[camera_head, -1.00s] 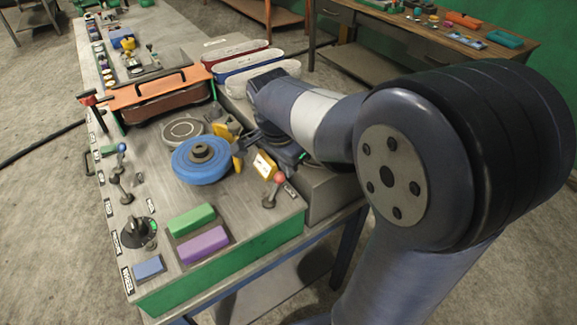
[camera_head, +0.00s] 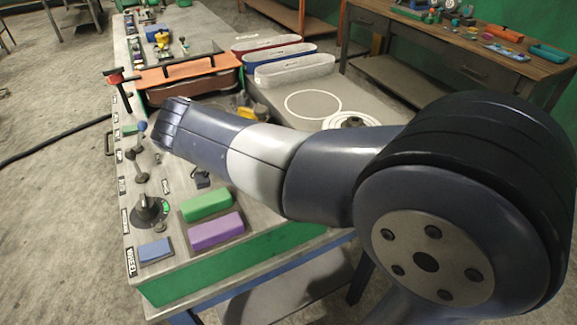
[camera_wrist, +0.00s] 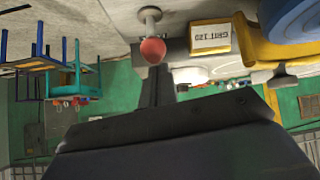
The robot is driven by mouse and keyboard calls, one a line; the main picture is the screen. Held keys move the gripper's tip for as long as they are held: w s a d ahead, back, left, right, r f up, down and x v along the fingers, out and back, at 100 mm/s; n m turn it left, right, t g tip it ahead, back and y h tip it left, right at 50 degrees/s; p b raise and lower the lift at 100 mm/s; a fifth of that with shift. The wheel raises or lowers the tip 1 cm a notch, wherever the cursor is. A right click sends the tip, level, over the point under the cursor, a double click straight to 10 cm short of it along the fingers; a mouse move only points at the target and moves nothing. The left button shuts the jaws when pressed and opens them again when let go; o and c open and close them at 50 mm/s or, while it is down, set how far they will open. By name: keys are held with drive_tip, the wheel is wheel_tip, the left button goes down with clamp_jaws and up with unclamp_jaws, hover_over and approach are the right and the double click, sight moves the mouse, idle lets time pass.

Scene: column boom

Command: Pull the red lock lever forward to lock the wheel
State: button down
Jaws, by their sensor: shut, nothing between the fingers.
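The red lock lever's ball knob (camera_wrist: 152,50) shows in the wrist view, on a grey stem that runs up to its round base. My gripper (camera_wrist: 157,76) is shut and empty, a narrow dark shape directly behind or beside the knob in the picture. The knob overlaps its tip; I cannot tell whether they touch. The blue wheel (camera_wrist: 296,22) shows in part at the upper right of the wrist view. In the head view, my arm hides the lever, the wheel and most of my gripper.
A yellow block with a grit label (camera_wrist: 210,36) sits close beside the lever. In the head view, a green block (camera_head: 207,204) and a purple block (camera_head: 216,232) lie near the bench front. A black knob (camera_head: 150,210) and a blue-tipped lever (camera_head: 141,150) stand at the left.

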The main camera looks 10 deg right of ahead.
drive_tip(key=shift+s+a+f+b, duration=0.15)
drive_tip(key=shift+a+f+b, duration=0.1)
drive_tip(key=shift+a+b, duration=0.15)
drive_tip(key=shift+a+f, duration=0.1)
idle(0.3)
